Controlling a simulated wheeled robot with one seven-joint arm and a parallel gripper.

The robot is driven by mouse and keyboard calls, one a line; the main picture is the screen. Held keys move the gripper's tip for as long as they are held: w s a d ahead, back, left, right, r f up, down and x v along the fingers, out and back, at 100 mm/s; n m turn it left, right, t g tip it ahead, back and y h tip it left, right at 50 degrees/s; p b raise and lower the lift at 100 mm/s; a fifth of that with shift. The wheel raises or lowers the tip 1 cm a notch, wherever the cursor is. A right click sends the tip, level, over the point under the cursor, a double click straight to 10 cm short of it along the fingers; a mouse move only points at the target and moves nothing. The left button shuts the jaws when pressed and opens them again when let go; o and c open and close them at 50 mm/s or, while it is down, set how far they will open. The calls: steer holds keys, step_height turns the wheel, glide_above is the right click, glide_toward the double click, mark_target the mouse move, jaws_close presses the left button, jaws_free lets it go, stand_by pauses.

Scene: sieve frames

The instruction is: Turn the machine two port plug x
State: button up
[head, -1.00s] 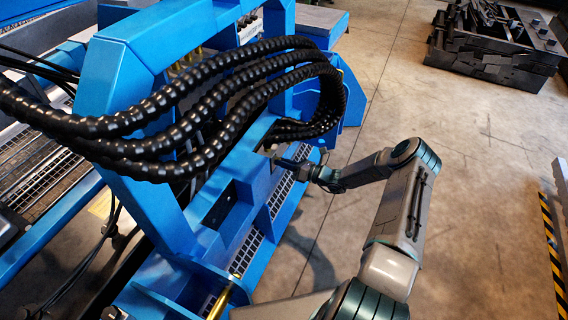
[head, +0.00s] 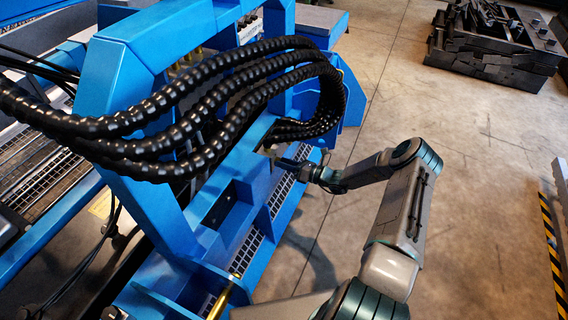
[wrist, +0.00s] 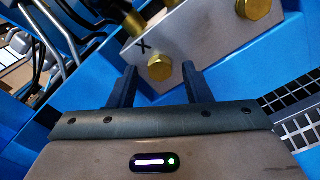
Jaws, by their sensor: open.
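A brass hex plug (wrist: 160,67), port plug x, sits in a grey metal block (wrist: 205,38) beside a black X mark in the wrist view. My gripper (wrist: 158,70) is open, with one dark finger left of the plug and the other right of it. The plug's head shows in the gap between the fingertips; I cannot tell whether either finger touches it. In the head view my gripper (head: 275,157) reaches in at the blue machine (head: 240,190), beneath the black hoses, and the plug is too small or hidden to make out there.
A second, larger brass plug (wrist: 252,8) is on the same block, up and right. Thick black ribbed hoses (head: 210,105) arch over the machine just left of my gripper. Blue frame walls are close around the block. Open concrete floor (head: 380,110) lies to the right.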

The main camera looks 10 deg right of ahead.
steer(key=p+v, duration=0.1)
steer(key=v, duration=1.2)
steer(key=shift+s, duration=0.25)
